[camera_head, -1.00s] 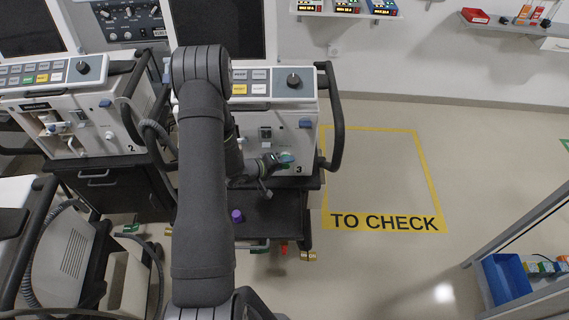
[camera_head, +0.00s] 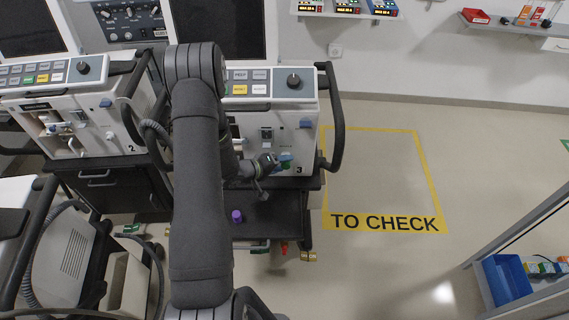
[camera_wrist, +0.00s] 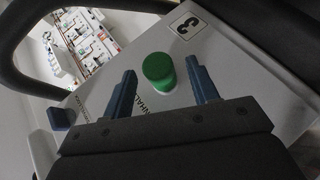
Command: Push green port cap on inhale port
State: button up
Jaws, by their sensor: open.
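The green port cap (camera_wrist: 158,69) sits on the front panel of ventilator 3, at the port beside the partly hidden "INHAL…" lettering, with a thin pale rim under it. I cannot tell whether it is fully seated. My gripper (camera_wrist: 161,72) is open, its blue fingers on either side of the cap and apart from it, with gaps on both sides. In the head view the green cap (camera_head: 286,165) shows at the lower front of ventilator 3 (camera_head: 306,143), just right of my gripper (camera_head: 275,160).
A purple cap (camera_head: 237,216) stands on the dark cart shelf (camera_head: 272,222) below. A black cart handle (camera_head: 337,130) curves along the ventilator's right side. A blue knob (camera_wrist: 59,118) sticks out of the panel. The floor area marked "TO CHECK" (camera_head: 384,222) is clear.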

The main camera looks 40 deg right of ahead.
jog(key=v, duration=1.5)
jog(key=shift+a+r, duration=0.2)
jog(key=shift+a, duration=0.1)
jog(key=shift+d, duration=0.1)
jog(key=x, duration=1.7)
jog(key=shift+d+f, duration=0.1)
jog(key=shift+f, duration=0.1)
jog(key=shift+s, duration=0.15)
